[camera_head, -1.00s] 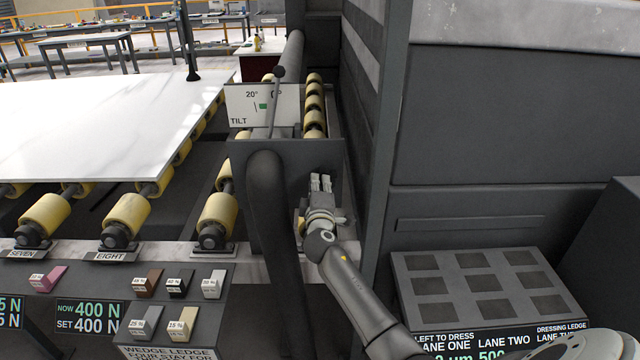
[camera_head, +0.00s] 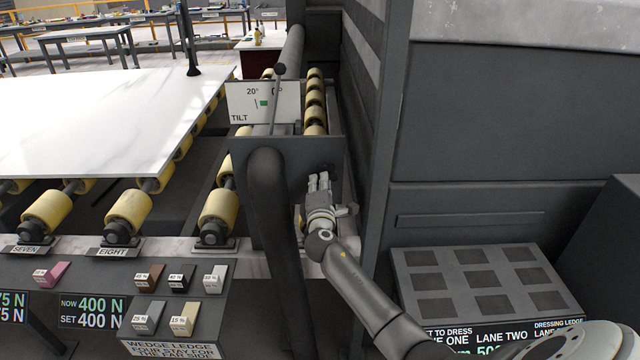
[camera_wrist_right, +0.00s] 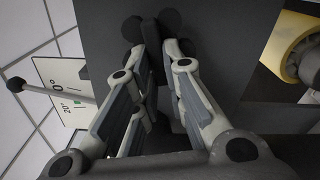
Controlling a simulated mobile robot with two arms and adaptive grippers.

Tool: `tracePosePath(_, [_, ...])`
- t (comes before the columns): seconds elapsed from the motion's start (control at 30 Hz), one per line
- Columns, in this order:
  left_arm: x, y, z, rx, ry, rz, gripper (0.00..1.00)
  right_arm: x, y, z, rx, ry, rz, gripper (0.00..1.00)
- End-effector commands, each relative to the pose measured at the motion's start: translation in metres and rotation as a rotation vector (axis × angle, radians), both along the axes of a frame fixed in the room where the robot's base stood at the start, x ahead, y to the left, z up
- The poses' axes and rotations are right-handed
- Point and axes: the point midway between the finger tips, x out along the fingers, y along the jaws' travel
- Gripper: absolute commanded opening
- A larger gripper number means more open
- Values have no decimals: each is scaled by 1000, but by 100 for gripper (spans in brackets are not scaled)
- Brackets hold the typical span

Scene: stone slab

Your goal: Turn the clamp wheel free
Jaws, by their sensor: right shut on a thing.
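The clamp wheel (camera_wrist_right: 171,20) is a dark, lobed knob on a dark grey plate (camera_head: 240,160), and it shows best in the right wrist view. My right gripper (camera_head: 319,181) reaches up to this plate from below right. In the right wrist view its two fingers (camera_wrist_right: 151,55) close in on the wheel, and it is shut on it. The fingers hide part of the wheel; in the head view it is dark on dark and hard to make out. My left gripper is not in view.
A thick dark pipe (camera_head: 268,185) stands left of my right gripper. A TILT plate (camera_head: 238,105) with a lever (camera_head: 277,95) stands behind. A white slab (camera_head: 90,115) lies on yellow rollers at left. A ledge (camera_head: 150,335) holds small wedges. A grey cabinet (camera_head: 480,130) stands right.

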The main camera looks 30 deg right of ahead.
Motion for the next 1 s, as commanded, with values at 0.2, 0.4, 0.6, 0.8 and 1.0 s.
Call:
tracePosePath(0.2, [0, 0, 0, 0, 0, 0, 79, 0, 1, -2, 2, 3, 1, 0])
tracePosePath(0.4, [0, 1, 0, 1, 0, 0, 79, 0, 1, -2, 3, 2, 1, 30])
tracePosePath(0.6, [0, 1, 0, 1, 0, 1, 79, 0, 0, -1, 3, 1, 0, 33])
tracePosePath(0.8, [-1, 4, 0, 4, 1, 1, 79, -2, 2, -1, 2, 0, 1, 33])
tracePosePath(1.0, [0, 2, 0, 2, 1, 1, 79, -21, 13, -2, 3, 1, 1, 33])
